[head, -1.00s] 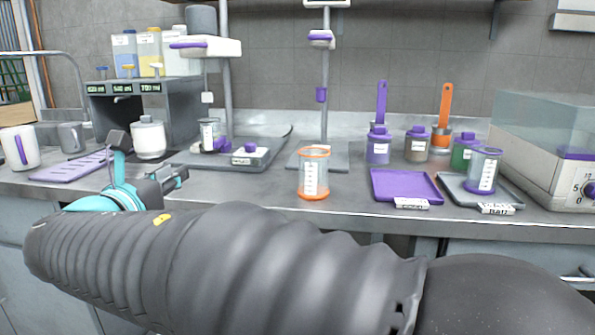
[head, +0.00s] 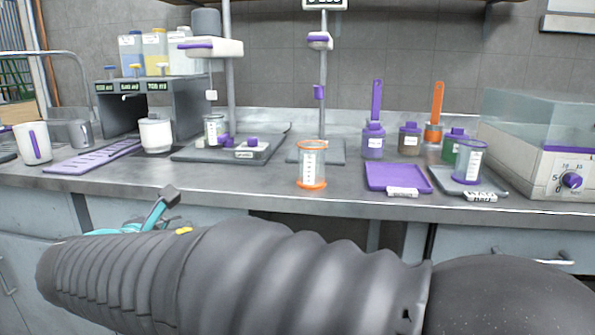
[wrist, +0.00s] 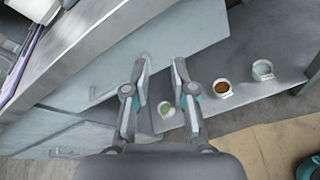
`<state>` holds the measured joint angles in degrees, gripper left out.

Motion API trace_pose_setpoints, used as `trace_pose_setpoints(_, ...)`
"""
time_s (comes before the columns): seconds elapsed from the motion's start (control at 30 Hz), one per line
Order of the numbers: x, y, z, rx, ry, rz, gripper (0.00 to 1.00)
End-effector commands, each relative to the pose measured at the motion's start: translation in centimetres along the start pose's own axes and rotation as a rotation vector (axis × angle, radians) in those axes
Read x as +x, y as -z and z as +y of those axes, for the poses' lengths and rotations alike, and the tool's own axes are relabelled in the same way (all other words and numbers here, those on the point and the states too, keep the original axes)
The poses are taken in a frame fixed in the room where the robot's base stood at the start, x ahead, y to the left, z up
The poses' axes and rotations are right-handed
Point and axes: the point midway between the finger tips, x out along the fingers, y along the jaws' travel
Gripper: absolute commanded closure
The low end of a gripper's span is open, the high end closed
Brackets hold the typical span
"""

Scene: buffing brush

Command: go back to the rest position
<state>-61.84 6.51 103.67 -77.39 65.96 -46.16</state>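My gripper (wrist: 161,85) is open and empty in the wrist view, its two fingers apart with a clear gap between them. It points down past the front of the bench towards the cabinet doors and a low shelf. In the head view one dark fingertip and turquoise parts of my gripper (head: 158,208) show just in front of the bench edge. The rest of it is hidden behind my grey ribbed arm, which crosses the bottom of the view.
The bench (head: 240,193) carries an orange-rimmed beaker (head: 312,165) near its front edge, a purple tray (head: 395,176), a white pot (head: 155,135) and a white mug (head: 33,143). Several small cups, one with brown contents (wrist: 221,89), stand on the low shelf.

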Motion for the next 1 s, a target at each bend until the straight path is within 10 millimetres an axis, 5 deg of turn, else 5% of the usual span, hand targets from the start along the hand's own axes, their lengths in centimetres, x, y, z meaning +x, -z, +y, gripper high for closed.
trace_pose_setpoints(0.2, 0.4, 2.7, -9.6, 0.417, 0.260, 0.193, 0.75)
trace_pose_setpoints(0.5, -1.8, 2.4, -25.6, 1.243, 0.780, 0.255, 0.75)
trace_pose_setpoints(0.7, -4.4, 1.5, -32.4, 1.713, 1.007, 0.193, 0.75)
trace_pose_setpoints(1.0, -7.3, -1.0, -39.4, 2.178, 1.086, 0.063, 0.75)
